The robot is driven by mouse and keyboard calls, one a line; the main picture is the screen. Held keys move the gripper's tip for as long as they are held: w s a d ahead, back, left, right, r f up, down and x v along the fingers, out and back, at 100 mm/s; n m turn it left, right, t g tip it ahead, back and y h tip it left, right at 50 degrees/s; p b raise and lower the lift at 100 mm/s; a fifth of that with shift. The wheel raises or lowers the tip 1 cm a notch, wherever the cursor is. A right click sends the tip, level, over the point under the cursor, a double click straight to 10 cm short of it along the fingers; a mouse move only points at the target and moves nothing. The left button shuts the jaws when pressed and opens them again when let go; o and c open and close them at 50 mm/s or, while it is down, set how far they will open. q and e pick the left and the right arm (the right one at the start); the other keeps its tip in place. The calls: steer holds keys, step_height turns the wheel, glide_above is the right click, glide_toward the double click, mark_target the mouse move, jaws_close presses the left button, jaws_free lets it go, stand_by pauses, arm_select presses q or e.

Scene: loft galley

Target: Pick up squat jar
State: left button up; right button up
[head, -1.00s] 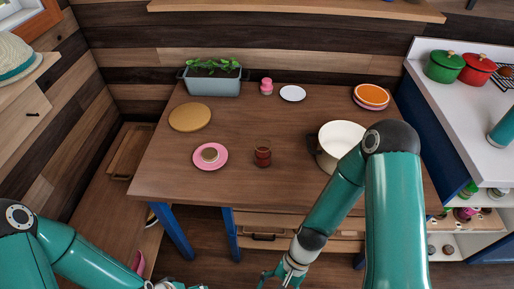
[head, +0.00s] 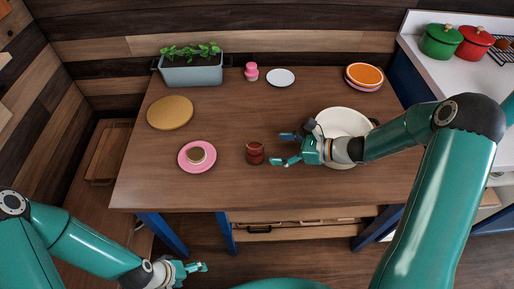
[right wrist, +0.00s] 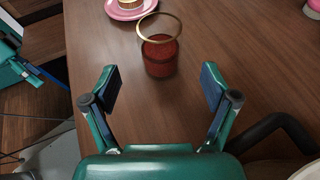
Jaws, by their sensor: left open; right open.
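The squat jar, dark red with a gold-coloured rim around its top, stands upright on the wooden table (head: 215,120) in the head view (head: 255,155). In the right wrist view the jar (right wrist: 160,58) is ahead of the fingers, centred between them. My right gripper (head: 281,149) is open and empty just right of the jar, its fingers pointing at it; it also shows in the right wrist view (right wrist: 160,88). A gap remains between fingertips and jar. My left gripper (head: 198,270) is open and empty, low in front of the table.
A pink saucer (head: 184,165) bearing a small round item (head: 196,154) is left of the jar. A round tan board (head: 170,112), planter (head: 190,72) and white plate (head: 280,78) lie farther back.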

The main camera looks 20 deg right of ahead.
mark_target(248, 147)
steer(key=p+x, duration=0.1)
steer(key=x, duration=1)
steer(key=shift+a, duration=0.1)
steer(key=shift+c, duration=0.4)
steer(key=shift+r, duration=0.1)
steer(key=c, duration=1.4)
step_height(248, 147, up, 20)
steer(key=shift+r, duration=0.1)
